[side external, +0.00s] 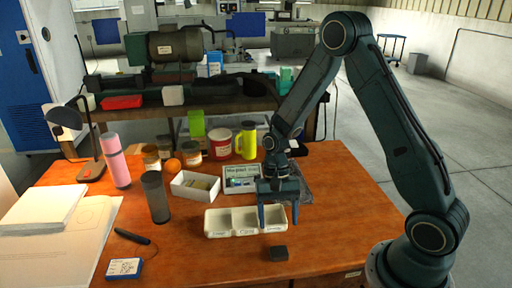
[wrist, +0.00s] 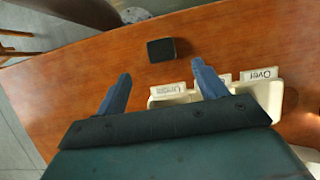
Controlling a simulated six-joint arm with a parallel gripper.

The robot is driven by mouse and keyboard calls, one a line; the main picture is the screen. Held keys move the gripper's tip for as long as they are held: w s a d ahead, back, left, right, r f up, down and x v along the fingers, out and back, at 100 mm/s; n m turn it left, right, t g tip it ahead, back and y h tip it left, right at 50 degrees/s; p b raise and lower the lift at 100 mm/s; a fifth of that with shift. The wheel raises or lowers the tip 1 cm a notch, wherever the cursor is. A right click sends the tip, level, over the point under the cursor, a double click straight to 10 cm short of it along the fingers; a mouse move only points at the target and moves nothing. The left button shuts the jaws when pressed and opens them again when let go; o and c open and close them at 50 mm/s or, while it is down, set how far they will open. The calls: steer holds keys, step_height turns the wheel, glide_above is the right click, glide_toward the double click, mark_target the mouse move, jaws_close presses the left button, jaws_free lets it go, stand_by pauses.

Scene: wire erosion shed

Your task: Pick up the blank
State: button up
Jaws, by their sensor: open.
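The blank, a small dark square block (side external: 277,253), lies flat on the orange-brown table in front of the sorting tray. It also shows in the wrist view (wrist: 162,50), ahead of the fingertips and between their lines. My gripper (side external: 278,225) is open and empty, with its fingers pointing down over the right part of the tray. In the wrist view, my gripper's two blue fingers (wrist: 161,72) are spread wide and apart from the block. The cream tray (side external: 206,222) has three compartments with labels on its front edge; my gripper hides part of it.
A white box (side external: 195,187), a small sign (side external: 242,179), a dark grey cylinder (side external: 156,197) and a pink bottle (side external: 115,160) stand behind and left. A pen-like tool (side external: 132,236) and a blue-white box (side external: 124,268) lie at front left. Table around the block is clear.

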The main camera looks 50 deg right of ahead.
mark_target(279, 251)
steer(key=shift+x, duration=1.85)
steer(key=shift+x, duration=2.55)
steer(key=shift+w, duration=0.1)
steer(key=shift+c, duration=0.2)
steer(key=c, duration=1.2)
steer(key=shift+c, duration=0.2)
steer(key=shift+r, duration=0.1)
step_height(279, 251, up, 20)
